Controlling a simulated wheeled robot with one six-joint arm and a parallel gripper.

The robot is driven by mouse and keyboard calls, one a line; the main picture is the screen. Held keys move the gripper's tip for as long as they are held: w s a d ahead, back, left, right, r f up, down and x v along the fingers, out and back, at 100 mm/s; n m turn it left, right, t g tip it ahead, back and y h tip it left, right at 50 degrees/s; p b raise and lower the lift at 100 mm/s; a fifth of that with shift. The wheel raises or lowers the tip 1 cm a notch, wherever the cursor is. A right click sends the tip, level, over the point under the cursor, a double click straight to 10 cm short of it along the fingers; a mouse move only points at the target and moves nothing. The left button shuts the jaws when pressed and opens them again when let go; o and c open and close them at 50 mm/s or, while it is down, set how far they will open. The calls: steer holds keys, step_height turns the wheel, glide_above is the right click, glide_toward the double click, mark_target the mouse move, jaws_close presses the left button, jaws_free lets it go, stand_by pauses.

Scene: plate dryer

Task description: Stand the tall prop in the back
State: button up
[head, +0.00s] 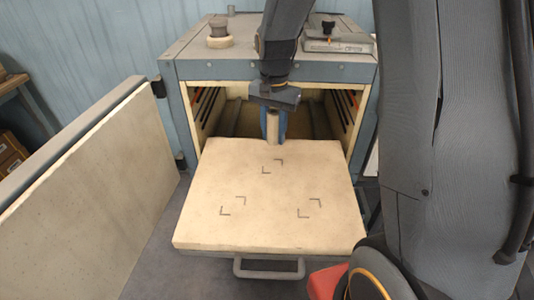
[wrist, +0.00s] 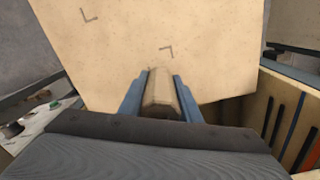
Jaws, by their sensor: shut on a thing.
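A pale beige, many-sided prop (head: 273,127) is held upright between the blue fingers of my gripper (head: 270,136). In the wrist view the prop (wrist: 160,88) sits between both fingers of my gripper (wrist: 158,82). In the head view it shows at the back edge of the pale shelf plate (head: 190,225), behind the back corner marks (head: 272,166). I cannot tell whether its foot touches the plate. Two more pairs of marks, front left (head: 233,206) and front right (head: 309,207), are bare.
The dryer (head: 180,110) is open behind the plate, with slotted side walls (head: 345,112). Its door (head: 90,190) stands open at the left. A handle (head: 269,274) sticks out below the plate's front. A knobbed cap (head: 219,35) is on the dryer's top.

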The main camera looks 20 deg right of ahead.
mark_target(273, 166)
steer(key=shift+w+f, duration=0.15)
steer(key=shift+f, duration=0.2)
step_height(273, 166, down, 9)
steer(key=shift+f+p, duration=0.1)
steer(key=shift+p, duration=1)
steer(key=o, duration=1.1)
steer(key=shift+f, duration=0.1)
steer(key=shift+o, duration=0.5)
